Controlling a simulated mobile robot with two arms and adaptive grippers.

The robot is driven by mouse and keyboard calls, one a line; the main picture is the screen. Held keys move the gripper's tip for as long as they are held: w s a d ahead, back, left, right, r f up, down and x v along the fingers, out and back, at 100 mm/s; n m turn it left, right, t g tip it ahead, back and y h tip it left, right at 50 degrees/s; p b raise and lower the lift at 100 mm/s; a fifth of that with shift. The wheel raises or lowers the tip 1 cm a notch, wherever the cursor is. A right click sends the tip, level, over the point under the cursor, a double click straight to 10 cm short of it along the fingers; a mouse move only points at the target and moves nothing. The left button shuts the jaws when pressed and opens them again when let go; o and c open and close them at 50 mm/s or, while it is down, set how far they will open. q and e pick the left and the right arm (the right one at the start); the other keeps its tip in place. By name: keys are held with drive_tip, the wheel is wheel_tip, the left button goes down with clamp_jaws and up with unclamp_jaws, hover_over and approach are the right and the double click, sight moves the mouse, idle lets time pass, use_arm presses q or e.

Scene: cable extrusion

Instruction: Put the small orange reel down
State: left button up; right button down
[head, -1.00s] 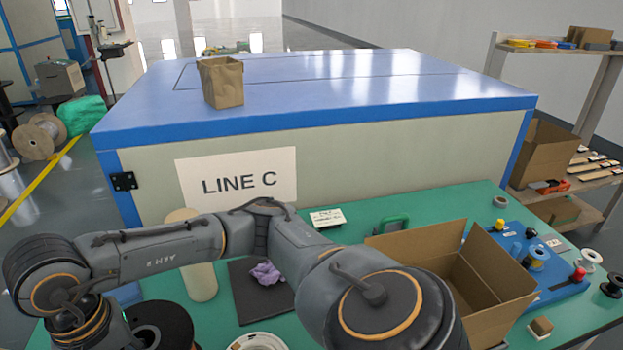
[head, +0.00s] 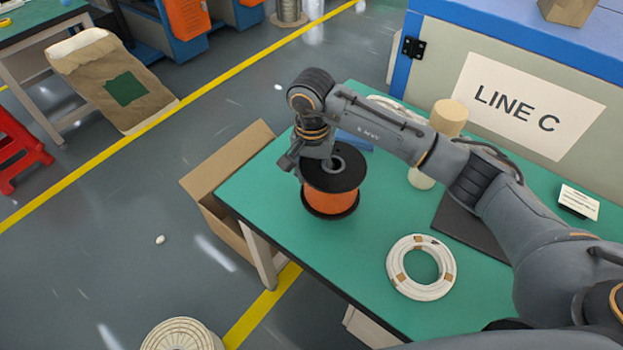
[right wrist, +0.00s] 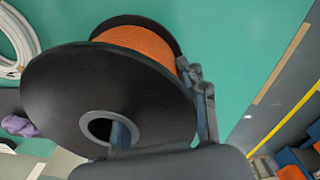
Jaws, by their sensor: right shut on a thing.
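The small orange reel (head: 331,190) has black flanges and orange winding. It stands with its axis near vertical at the left part of the green table (head: 300,255) in the head view. I cannot tell whether its lower flange touches the table. My right gripper (head: 305,158) is shut on the reel at its upper flange. In the right wrist view the reel (right wrist: 110,95) fills the middle; one finger shows beside the flange rim, and something blue-grey shows in the hub hole. My left gripper is not in view.
A white cable coil (head: 421,268) lies right of the reel. A pale cylinder (head: 448,118) and a dark mat (head: 470,230) are farther right. An open cardboard box (head: 228,172) stands on the floor beyond the table's left edge. Table in front of the reel is clear.

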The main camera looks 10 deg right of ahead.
drive_tip(key=shift+w+a+f, duration=0.1)
drive_tip(key=shift+w+f, duration=0.35)
drive_tip(key=shift+f, duration=0.05)
wheel_tip(320, 180, down, 3)
drive_tip(key=shift+w+p, duration=0.15)
drive_tip(key=shift+p, duration=0.5)
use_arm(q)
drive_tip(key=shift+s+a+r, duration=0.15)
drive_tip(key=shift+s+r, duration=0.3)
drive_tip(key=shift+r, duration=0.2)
use_arm(e)
drive_tip(key=shift+f, duration=0.25)
drive_tip(key=c, duration=0.7)
unclamp_jaws()
use_arm(q)
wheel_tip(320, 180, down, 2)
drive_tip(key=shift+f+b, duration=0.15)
drive_tip(key=shift+b, duration=1.05)
use_arm(e)
wheel_tip(320, 180, up, 12)
drive_tip(key=shift+a, duration=0.15)
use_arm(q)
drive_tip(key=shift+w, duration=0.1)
use_arm(e)
drive_tip(key=shift+w, duration=0.1)
